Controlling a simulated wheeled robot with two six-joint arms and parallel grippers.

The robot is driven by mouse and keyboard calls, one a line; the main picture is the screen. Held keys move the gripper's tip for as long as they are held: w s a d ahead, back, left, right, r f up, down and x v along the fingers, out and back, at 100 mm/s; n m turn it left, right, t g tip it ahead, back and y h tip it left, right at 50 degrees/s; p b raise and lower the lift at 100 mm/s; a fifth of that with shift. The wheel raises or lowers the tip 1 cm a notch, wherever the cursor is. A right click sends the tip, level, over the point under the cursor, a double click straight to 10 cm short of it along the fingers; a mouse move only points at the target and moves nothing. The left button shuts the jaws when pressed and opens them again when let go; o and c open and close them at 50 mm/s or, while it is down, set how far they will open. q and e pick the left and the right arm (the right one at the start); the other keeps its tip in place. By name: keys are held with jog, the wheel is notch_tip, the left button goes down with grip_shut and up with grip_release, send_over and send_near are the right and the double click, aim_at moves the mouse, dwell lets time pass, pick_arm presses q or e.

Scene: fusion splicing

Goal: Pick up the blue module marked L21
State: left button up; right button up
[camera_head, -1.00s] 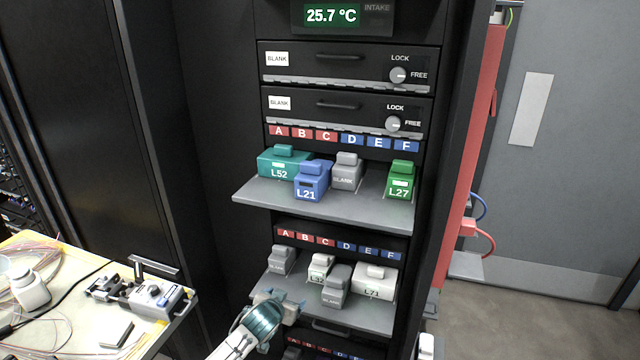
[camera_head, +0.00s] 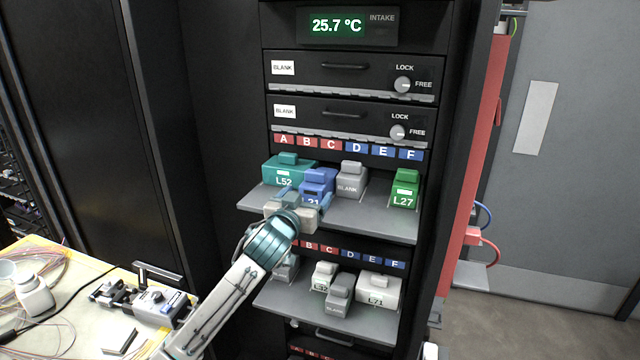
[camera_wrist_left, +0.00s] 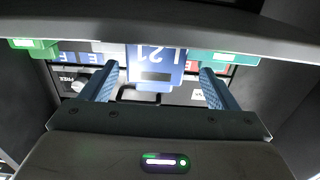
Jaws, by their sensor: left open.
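The blue module marked L21 (camera_head: 318,182) sits on the upper pulled-out shelf, between the teal module L52 (camera_head: 283,171) and a grey blank module (camera_head: 351,180). My left gripper (camera_head: 304,201) is just in front of it and hides its lower front and part of its label. In the left wrist view, the blue module (camera_wrist_left: 156,60) shows between the tips of my open left gripper (camera_wrist_left: 158,88), a little beyond them. The fingers look apart from it. My right gripper is not in view.
The green module L27 (camera_head: 405,189) stands at the right of the upper shelf (camera_head: 375,221). A lower shelf (camera_head: 290,297) holds several grey and white modules. Two closed blank drawers are above. A workbench (camera_head: 75,325) with tools stands at the left.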

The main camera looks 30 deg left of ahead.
aim_at(316, 186)
pick_arm(q)
jog(key=p+x, duration=0.1)
jog(key=x, duration=0.2)
jog(key=p+x, duration=0.1)
jog(key=x, duration=0.1)
jog(key=shift+d+p, duration=0.3)
jog(key=shift+p, duration=0.05)
jog(key=shift+w+a, duration=0.1)
jog(key=shift+w, duration=0.2)
jog(key=shift+s, duration=0.1)
jog(key=shift+c, duration=0.9)
jog(key=c, duration=1)
jog(key=shift+r, duration=0.1)
